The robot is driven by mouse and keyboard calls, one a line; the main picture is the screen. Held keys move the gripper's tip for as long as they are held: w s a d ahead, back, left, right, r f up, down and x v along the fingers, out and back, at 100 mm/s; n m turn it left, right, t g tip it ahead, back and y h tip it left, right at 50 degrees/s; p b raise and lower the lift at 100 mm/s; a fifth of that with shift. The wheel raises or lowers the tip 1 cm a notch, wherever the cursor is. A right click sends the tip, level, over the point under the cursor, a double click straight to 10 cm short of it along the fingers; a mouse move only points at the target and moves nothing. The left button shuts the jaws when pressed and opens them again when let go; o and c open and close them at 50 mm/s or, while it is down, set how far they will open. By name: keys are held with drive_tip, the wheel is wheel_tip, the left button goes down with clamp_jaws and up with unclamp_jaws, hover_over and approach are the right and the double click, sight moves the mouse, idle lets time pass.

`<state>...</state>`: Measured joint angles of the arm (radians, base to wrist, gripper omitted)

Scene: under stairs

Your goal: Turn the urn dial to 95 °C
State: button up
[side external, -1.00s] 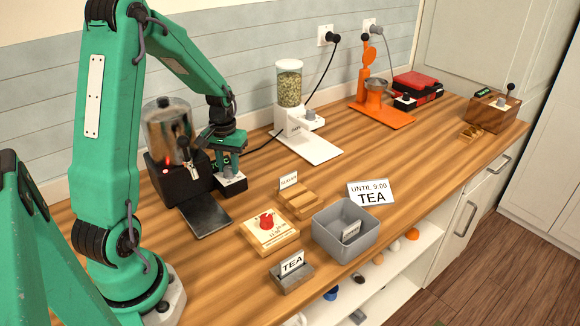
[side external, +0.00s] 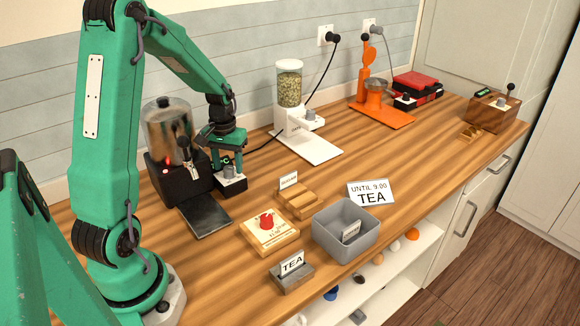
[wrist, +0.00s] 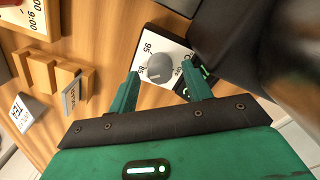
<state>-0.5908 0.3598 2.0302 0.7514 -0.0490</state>
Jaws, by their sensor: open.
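The metal urn (side external: 166,132) stands on a black base at the back left, with a tap in front. Its grey round dial (wrist: 157,67) sits on a white panel (wrist: 163,46) marked 95, 85 and OFF. The dial also shows in the side view (side external: 229,172). The dial's pointer is hard to make out; I cannot tell its exact setting. My gripper (wrist: 160,84) is open above the dial panel, with one finger to each side of the dial in the wrist view. It also shows in the side view (side external: 226,159). The fingers look apart from the dial.
The urn's dark body (wrist: 240,40) is close to the right finger. A dark drip tray (side external: 205,216) lies in front of the urn. A wooden sugar holder (side external: 299,202), red-knobbed board (side external: 285,236) and grey bin (side external: 335,247) stand to the right.

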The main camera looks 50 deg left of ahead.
sight(229, 167)
drive_tip(key=shift+r, duration=3.75)
drive_tip(key=shift+c, duration=1.3)
drive_tip(key=shift+f+n, duration=0.25)
drive_tip(key=shift+n, duration=1.05)
drive_tip(key=shift+f, duration=0.1)
drive_tip(key=shift+f, duration=3.8)
drive_tip(key=c, duration=0.7)
